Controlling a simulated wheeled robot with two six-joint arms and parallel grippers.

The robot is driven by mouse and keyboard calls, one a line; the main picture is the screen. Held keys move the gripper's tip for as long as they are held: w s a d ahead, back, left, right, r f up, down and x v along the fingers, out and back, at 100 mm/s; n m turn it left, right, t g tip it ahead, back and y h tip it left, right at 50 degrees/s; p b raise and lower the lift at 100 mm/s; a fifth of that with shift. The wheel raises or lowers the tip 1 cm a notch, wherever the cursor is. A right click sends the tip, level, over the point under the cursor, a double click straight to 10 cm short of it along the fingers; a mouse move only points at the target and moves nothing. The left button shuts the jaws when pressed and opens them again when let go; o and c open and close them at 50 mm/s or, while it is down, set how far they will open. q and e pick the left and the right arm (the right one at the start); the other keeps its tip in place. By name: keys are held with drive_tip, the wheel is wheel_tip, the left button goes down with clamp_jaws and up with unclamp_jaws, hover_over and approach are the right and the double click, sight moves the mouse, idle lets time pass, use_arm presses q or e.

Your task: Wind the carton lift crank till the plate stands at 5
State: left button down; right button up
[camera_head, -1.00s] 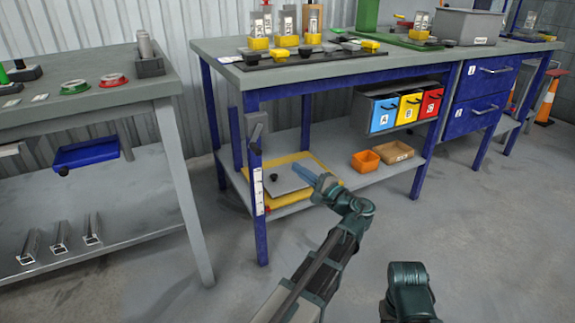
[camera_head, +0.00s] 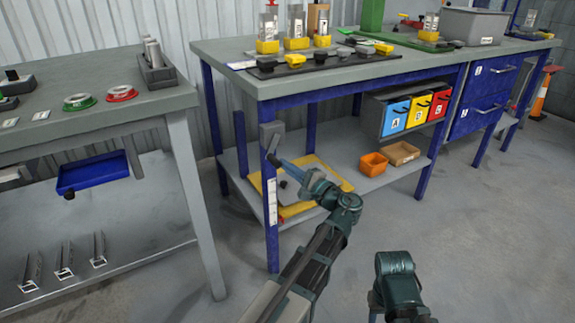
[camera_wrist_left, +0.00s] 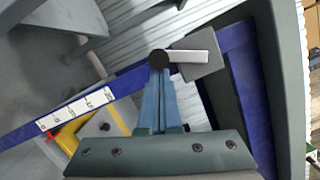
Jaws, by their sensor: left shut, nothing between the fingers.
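The crank has a grey housing (camera_head: 269,133) on the blue front leg of the middle bench. In the left wrist view its pale arm (camera_wrist_left: 192,56) points left to a black knob (camera_wrist_left: 158,58). My left gripper (camera_head: 281,162) is shut and empty, its blue fingertips (camera_wrist_left: 159,76) at the knob; whether they touch it I cannot tell. The grey lift plate (camera_head: 302,184) lies over a yellow frame (camera_head: 330,176) on the lower shelf, partly hidden by my gripper.
An orange bin (camera_head: 374,164) and a brown tray (camera_head: 402,153) stand on the lower shelf to the right. A grey bench (camera_head: 150,112) with a blue tray (camera_head: 92,174) stands at left. The floor between and in front is clear.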

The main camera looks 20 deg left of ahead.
use_arm(q)
drive_tip(key=shift+s+a+m, duration=0.25)
drive_tip(key=shift+s+m, duration=0.1)
drive_tip(key=shift+m, duration=0.05)
use_arm(e)
drive_tip(key=shift+f, duration=0.2)
idle(0.6)
